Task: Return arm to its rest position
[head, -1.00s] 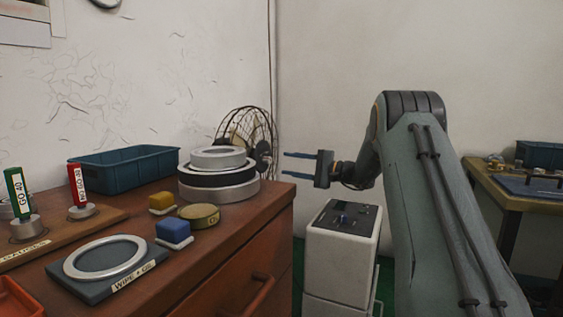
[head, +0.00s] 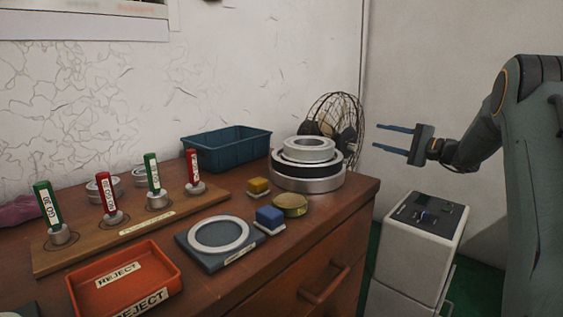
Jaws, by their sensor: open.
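My gripper (head: 393,141) is at the right of the head view, at the end of my raised arm. Its two blue fingers are apart and point left, with nothing between them. It hangs in the air to the right of the wooden bench (head: 345,222), above a white cabinet (head: 424,235). It touches nothing. A stack of bearing rings (head: 308,165) stands at the bench's right end, left of the fingertips and apart from them.
A wire fan (head: 338,118) stands behind the ring stack. A blue bin (head: 228,148), yellow block (head: 258,186), blue block (head: 269,217), brass tin (head: 290,205), ring on a dark pad (head: 190,240), gauge board (head: 203,200) and red reject tray (head: 171,262) occupy the bench.

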